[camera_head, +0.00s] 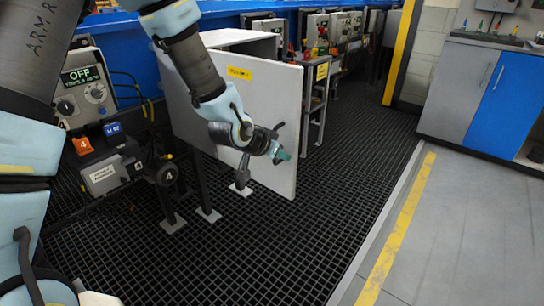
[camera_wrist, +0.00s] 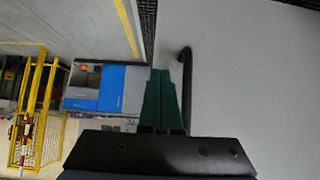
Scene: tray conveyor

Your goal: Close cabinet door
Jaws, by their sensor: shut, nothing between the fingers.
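The cabinet (camera_head: 225,38) is a pale grey box in the row of equipment along the blue conveyor. Its door (camera_head: 285,100), a flat light panel with a yellow label, stands open toward the walkway. My gripper (camera_head: 284,156) is in front of the door, near its free edge at lower right; I cannot tell whether it touches. In the wrist view the green fingers (camera_wrist: 160,75) are together and empty. A dark curved handle (camera_wrist: 187,85) runs just right of them, against the grey door face (camera_wrist: 255,80) filling the right half. My arm covers part of the door.
A control box (camera_head: 88,88) reading OFF, with knobs and orange and blue switches, stands at left. More equipment lines the conveyor behind the door. The black grated floor (camera_head: 300,235) is clear in front. A grey and blue cupboard (camera_head: 500,100) stands at far right.

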